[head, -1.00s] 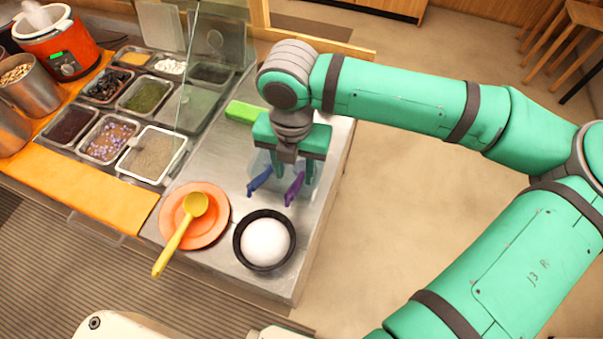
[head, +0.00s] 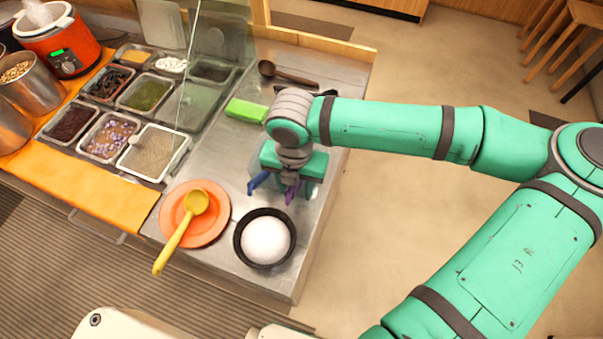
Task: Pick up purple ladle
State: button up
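The purple ladle (head: 291,195) stands tilted, its visible end pointing toward the front of the metal counter. A blue ladle (head: 259,182) leans close by on its left. A clear container (head: 255,165) is around their lower parts, mostly hidden behind my gripper. My gripper (head: 296,186) points down right over the container and the purple ladle. Its fingers look spread, with one showing just right of the purple ladle. Their tips are partly hidden, and I cannot tell whether they touch it.
A black bowl (head: 240,246) with a white mound stands in front. An orange plate (head: 217,230) with a yellow ladle (head: 181,231) is at front left. A green block (head: 246,110) and a dark ladle (head: 287,73) lie behind. Topping trays (head: 128,176) fill the left.

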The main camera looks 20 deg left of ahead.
grip_shut()
jog(key=shift+r, duration=0.1)
